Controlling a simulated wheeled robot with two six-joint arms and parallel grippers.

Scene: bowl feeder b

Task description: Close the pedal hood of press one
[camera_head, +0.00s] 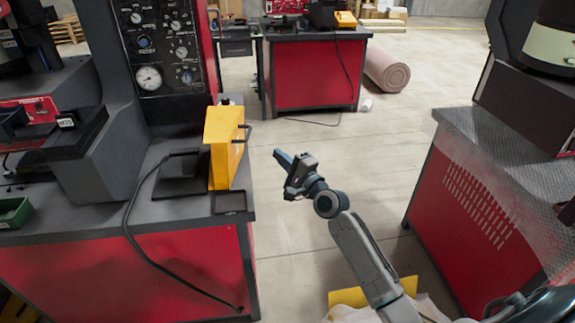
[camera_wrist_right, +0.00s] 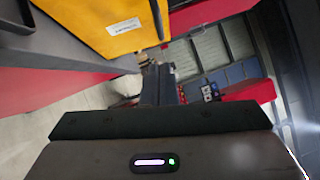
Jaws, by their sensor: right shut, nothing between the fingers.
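The yellow pedal hood (camera_head: 222,147) stands upright at the right edge of the left press's table, with a dark handle on its right side. A flat black plate (camera_head: 181,175) lies to its left, and the hood does not lie over it. The hood also fills the top of the right wrist view (camera_wrist_right: 105,22). My right gripper (camera_head: 281,158) is shut and empty, off the table edge to the right of the hood, with a gap between them. Its closed fingers also show in the right wrist view (camera_wrist_right: 160,84). My left gripper is not in view.
The left press has a gauge panel (camera_head: 160,45) behind the hood. A black cable (camera_head: 127,222) runs over the table front. A green bin (camera_head: 14,213) sits at far left.

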